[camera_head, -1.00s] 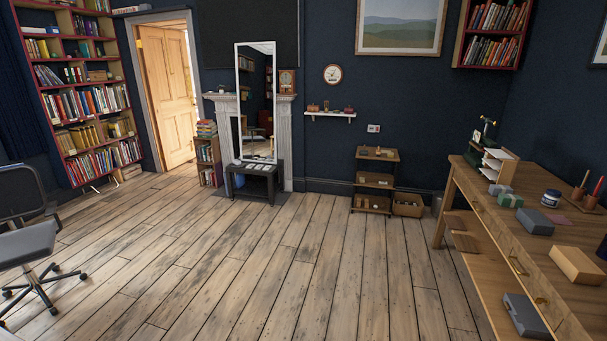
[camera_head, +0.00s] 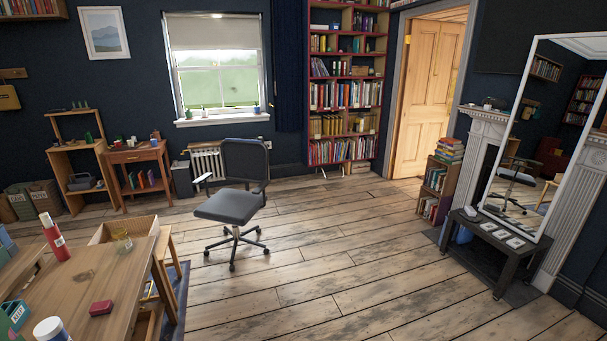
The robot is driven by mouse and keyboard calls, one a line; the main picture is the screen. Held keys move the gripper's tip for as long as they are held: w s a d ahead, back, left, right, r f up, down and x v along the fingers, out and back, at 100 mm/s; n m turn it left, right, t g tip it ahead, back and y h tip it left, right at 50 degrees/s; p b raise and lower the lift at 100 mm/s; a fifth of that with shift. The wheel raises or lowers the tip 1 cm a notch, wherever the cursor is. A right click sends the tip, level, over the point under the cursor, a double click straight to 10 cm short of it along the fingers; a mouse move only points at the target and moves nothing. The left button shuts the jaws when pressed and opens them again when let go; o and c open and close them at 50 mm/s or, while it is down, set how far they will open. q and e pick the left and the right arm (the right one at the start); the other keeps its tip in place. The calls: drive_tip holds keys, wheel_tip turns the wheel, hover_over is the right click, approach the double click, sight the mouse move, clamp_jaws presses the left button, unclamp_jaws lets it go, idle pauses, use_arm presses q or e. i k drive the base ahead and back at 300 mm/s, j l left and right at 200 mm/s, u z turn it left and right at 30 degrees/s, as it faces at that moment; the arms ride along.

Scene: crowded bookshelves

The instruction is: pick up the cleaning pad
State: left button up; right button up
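I cannot tell for sure which thing is the cleaning pad. A small dark red block (camera_head: 101,307) lies flat on the wooden table (camera_head: 128,262) at the lower left, and I cannot make out what it is. Neither of my grippers is in view.
A low black table (camera_head: 492,243) and a leaning mirror (camera_head: 545,130) are at the right. The middle floor is clear.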

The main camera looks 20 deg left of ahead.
sight(101, 309)
drive_tip(key=i+j+u, duration=0.15)
drive_tip(key=u, duration=0.3)
drive_tip(key=i+u, duration=0.65)
drive_tip(key=u, duration=0.25)
drive_tip(key=i+l+u, duration=0.1)
drive_tip(key=i+u, duration=0.15)
drive_tip(key=u, duration=0.25)
drive_tip(key=i+l+u, duration=0.2)
drive_tip(key=u, duration=0.25)
drive_tip(key=i+l+u, duration=0.25)
drive_tip(key=u, duration=0.2)
drive_tip(key=i+l+u, duration=0.1)
drive_tip(key=l+u, duration=0.35)
drive_tip(key=i+l+u, duration=0.1)
drive_tip(key=l+u, duration=0.35)
drive_tip(key=j, duration=0.1)
